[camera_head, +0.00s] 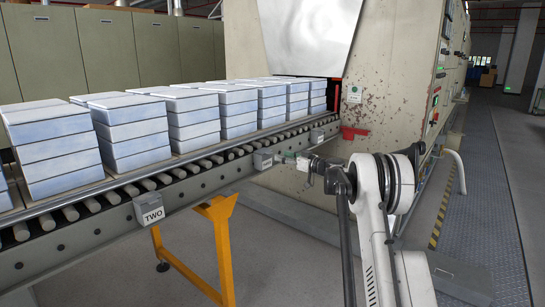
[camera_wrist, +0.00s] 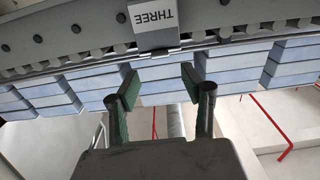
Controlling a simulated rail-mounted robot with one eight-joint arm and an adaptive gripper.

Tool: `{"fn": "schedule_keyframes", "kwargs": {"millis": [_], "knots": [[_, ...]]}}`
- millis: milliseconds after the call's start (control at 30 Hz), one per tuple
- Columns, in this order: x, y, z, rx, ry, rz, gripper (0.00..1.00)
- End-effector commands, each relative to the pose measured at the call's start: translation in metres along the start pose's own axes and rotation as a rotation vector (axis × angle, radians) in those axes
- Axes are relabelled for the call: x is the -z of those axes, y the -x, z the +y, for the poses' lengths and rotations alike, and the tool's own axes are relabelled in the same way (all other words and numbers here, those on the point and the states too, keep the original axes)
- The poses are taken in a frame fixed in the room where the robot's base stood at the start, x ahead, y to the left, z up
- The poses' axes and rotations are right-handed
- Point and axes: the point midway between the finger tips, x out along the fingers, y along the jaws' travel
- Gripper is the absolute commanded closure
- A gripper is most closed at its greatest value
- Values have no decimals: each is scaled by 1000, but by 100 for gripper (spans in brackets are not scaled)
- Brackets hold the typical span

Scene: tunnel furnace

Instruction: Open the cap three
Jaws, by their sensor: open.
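The cap marked THREE (camera_wrist: 153,16) is a small grey box on the side rail of the conveyor, with its lettering upside down in the wrist view. In the head view the grey box nearest my gripper (camera_head: 263,160) is probably the same one, its lettering too small to read. It looks closed. My gripper (camera_wrist: 160,88) is open and empty, with its two green-padded fingers pointing toward the cap, apart from it. In the head view my gripper (camera_head: 288,157) is just right of the box.
The cap marked TWO (camera_head: 149,212) is nearer on the same rail, and another grey box (camera_head: 317,135) sits farther along. Stacks of blue-white blocks (camera_head: 133,130) stand on the conveyor rollers. The worn furnace wall (camera_head: 385,80) rises behind my arm. A yellow support leg (camera_head: 221,250) stands below the rail.

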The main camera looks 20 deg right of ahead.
Motion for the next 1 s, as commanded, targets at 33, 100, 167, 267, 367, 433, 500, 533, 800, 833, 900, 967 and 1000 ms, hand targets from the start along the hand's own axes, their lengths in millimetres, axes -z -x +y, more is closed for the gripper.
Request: {"fn": "schedule_keyframes", "kwargs": {"millis": [33,100,167,267,367,433,500,533,800,833,900,967,1000], "knots": [[-2,-11,-1,2,0,0,57],[-2,-23,0,1,0,0,57],[-2,-33,-1,2,0,0,57],[-1,-47,-1,1,0,0,57],[-1,-56,0,0,0,0,57],[-1,-60,0,0,0,0,57],[0,-63,0,0,0,0,57],[0,-64,0,0,0,0,57],[0,-65,0,0,0,0,57],[0,-65,0,0,0,0,61],[0,-65,0,0,0,0,70],[0,-65,0,0,0,0,78],[0,-65,0,0,0,0,84]]}}
